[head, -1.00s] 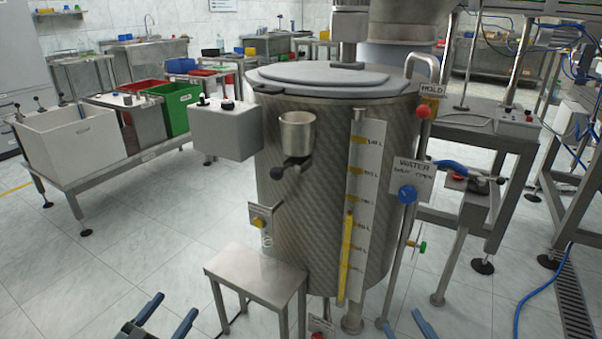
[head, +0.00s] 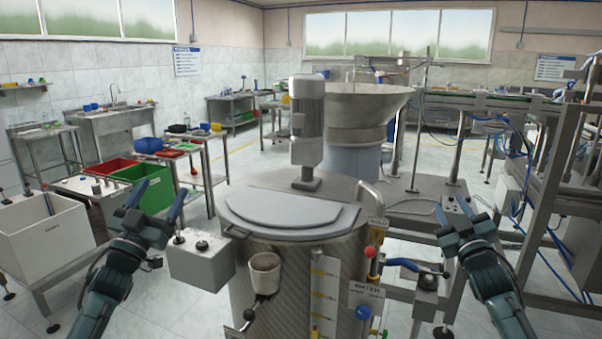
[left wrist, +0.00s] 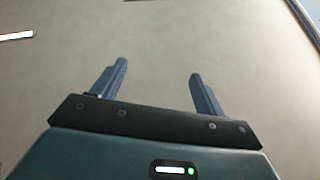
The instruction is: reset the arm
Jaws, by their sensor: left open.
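My left gripper (head: 157,203) is raised at the left of the head view, in front of the red and green bins. Its two blue fingers are spread with nothing between them. In the left wrist view the same fingers (left wrist: 157,82) stand apart against a plain pale surface. My right gripper (head: 452,212) is raised at the right of the head view, its fingers spread and empty. Both grippers are apart from the steel tank (head: 285,275), which stands between the arms.
The tank has a grey lid (head: 290,208), a motor (head: 307,120) and a grey control box (head: 200,264) on its left. A white bin (head: 45,235), red bin (head: 110,167) and green bin (head: 137,172) stand at left. A large bowl feeder (head: 360,105) stands behind; metal frames are at right.

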